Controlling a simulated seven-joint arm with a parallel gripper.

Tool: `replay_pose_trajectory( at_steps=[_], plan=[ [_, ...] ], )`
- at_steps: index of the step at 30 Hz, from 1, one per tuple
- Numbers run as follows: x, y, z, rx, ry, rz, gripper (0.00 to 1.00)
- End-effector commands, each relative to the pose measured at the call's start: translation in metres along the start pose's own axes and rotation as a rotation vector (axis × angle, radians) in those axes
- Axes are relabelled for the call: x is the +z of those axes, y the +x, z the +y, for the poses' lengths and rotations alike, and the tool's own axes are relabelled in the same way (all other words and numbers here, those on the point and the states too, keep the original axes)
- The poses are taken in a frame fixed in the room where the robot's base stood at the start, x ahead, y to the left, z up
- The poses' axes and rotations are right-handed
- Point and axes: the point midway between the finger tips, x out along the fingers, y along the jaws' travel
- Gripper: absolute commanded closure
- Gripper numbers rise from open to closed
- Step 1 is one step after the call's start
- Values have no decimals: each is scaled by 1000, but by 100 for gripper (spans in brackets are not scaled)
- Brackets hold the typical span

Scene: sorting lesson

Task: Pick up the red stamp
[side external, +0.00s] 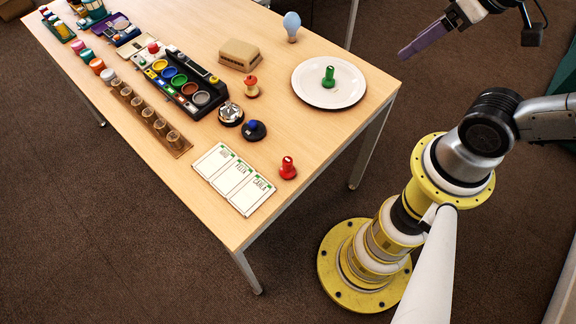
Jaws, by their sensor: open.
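The red stamp (288,169) stands upright on the table near its front right edge, just right of the name cards. Nothing touches it. A green stamp (328,77) stands on the white plate (346,98), and a blue-topped stamp (254,129) sits on a round black base. My gripper (424,38) is at the top right, partly cut off by the frame, with a purple finger showing. It is open and empty, beyond the table's right edge, up and to the right of the red stamp and well apart from it.
White name cards (234,178) lie left of the red stamp. The table (310,130) is bare between the red stamp and plate.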

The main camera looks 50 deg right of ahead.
Motion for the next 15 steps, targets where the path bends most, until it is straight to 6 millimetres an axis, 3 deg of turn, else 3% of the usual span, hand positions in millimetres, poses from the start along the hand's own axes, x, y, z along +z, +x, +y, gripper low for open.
replay_pose_trajectory(
  at_steps=[8, 11, 15],
  plan=[
    [-7, -2, 0, 2, -142, 26, 34],
    [-24, -5, 0, 8, -288, 59, 34],
    [-54, 7, -9, -9, -552, 45, 34]
  ],
)
